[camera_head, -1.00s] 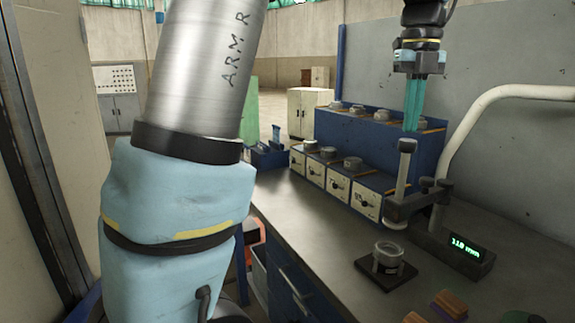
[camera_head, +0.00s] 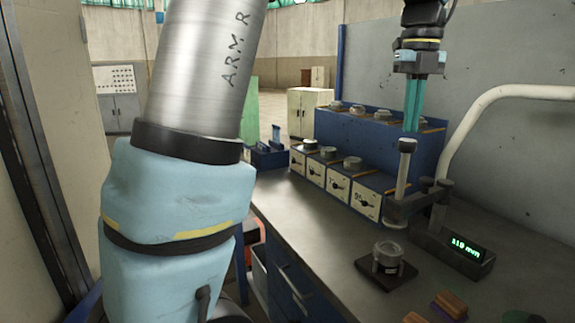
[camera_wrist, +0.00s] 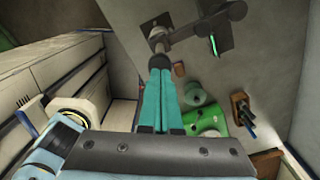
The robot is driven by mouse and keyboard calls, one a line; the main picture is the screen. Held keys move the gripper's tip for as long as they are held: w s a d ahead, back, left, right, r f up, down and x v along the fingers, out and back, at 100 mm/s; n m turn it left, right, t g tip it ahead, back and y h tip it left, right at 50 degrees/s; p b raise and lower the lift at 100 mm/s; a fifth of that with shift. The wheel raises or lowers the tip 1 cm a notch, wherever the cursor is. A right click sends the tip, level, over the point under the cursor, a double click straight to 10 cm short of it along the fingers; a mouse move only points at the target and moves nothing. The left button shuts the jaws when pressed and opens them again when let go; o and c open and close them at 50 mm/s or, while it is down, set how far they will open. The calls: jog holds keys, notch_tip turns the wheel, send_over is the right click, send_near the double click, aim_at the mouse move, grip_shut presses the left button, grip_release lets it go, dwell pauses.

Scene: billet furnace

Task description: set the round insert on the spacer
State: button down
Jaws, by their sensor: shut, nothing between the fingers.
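My gripper (camera_head: 412,128) hangs fingers down at the upper right in the head view, above the bench. Its teal fingers are together and hold nothing; they also show in the wrist view (camera_wrist: 162,70). A round metal piece (camera_head: 388,251) sits in a holder on a square black plate (camera_head: 372,275) on the bench, well below my gripper. I cannot tell whether it is the insert or the spacer. More round metal pieces stand on the drawer boxes, such as one grey disc (camera_head: 352,162). None is touching my gripper.
A gauge with an upright post (camera_head: 403,170) and a green-lit display (camera_head: 467,250) stands just below my fingers. A pale bent pipe (camera_head: 490,105) rises at the right. Coloured blocks (camera_head: 450,304) lie at the front right. The bench's left middle is clear.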

jog(key=shift+f+b, duration=2.45)
jog(key=shift+f, duration=1.6)
jog(key=shift+r, duration=0.1)
notch_tip(320, 180, up, 7)
jog(key=p, duration=0.7)
